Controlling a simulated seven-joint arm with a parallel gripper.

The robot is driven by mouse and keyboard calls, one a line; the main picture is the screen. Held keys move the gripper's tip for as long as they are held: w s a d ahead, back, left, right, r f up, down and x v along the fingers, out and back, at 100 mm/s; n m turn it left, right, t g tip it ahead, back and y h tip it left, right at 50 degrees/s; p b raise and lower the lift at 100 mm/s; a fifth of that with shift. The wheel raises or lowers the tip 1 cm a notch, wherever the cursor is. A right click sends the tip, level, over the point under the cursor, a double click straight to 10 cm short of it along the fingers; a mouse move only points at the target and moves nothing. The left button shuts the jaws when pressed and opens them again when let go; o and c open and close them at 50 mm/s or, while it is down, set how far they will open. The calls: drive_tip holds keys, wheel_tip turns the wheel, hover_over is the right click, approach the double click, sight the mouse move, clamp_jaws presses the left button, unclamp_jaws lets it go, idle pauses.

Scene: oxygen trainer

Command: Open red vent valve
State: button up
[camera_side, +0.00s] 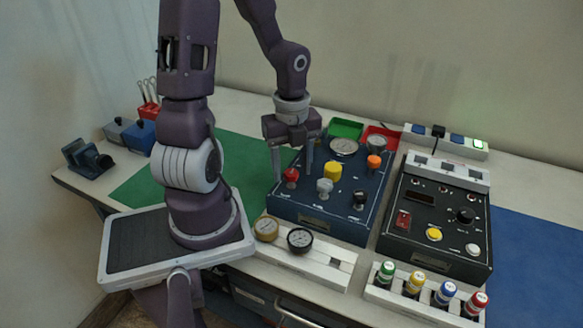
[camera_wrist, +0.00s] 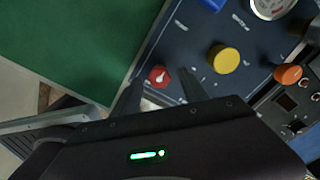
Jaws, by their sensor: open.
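The red valve knob (camera_side: 291,175) sits at the left front of the dark blue trainer panel (camera_side: 318,212). In the wrist view the red knob (camera_wrist: 159,76) has a white pointer mark and lies just beyond the fingertips. My gripper (camera_side: 292,172) is open, with its two fingers pointing down above the left part of the panel. I cannot tell the exact height of the fingertips over the knob.
A yellow knob (camera_side: 332,170), grey knob (camera_side: 324,187), black knob (camera_side: 360,197) and orange knob (camera_side: 374,161) stand close by on the panel. A black control box (camera_side: 436,219) is to the right. Gauges (camera_side: 299,239) lie in front. The green mat (camera_side: 237,165) is clear.

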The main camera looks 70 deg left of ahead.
drive_tip(key=shift+f, duration=0.3)
clamp_jaws()
